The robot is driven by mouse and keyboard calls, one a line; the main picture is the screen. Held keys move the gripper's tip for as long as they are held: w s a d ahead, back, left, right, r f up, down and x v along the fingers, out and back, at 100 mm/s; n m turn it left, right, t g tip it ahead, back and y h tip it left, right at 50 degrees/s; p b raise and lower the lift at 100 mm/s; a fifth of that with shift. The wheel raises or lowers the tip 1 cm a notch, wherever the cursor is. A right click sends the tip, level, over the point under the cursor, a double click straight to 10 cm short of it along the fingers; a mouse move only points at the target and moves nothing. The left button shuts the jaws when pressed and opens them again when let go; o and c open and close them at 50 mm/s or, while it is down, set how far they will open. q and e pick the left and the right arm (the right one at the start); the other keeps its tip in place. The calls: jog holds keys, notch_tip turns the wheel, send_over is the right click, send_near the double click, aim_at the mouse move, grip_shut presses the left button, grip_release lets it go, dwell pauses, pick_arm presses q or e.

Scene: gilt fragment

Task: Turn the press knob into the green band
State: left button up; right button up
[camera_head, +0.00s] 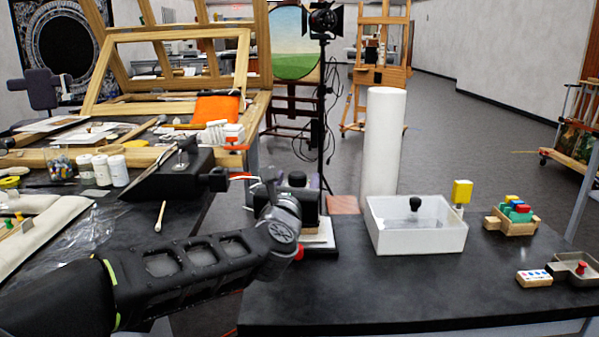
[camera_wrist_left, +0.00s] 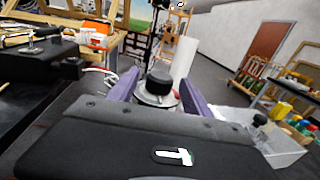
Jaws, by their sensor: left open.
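The press knob (camera_head: 297,179) is a black round knob on top of a small press (camera_head: 322,240) at the left end of the front black table. In the left wrist view the black knob (camera_wrist_left: 159,80) stands upright above a pale metal disc (camera_wrist_left: 156,96). My left gripper (camera_wrist_left: 161,84) is open, with one purple finger on each side of the knob; I cannot tell whether either finger touches it. In the head view my left arm and wrist hide much of the press. No green band can be made out. My right gripper is not in view.
Right of the press are a white tray (camera_head: 410,245) with a black-handled tool (camera_head: 415,203), a tall white roll (camera_head: 383,140), a yellow block (camera_head: 462,191) and a wooden box (camera_head: 511,226). A cluttered workbench stands left.

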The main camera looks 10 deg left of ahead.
aim_at(299, 173)
pick_arm(q)
jog(key=shift+w+a, duration=0.15)
jog(key=shift+w, duration=1)
jog(key=shift+w+a, duration=0.1)
jog(key=shift+w, duration=1.05)
jog(key=shift+c, duration=0.4)
grip_shut()
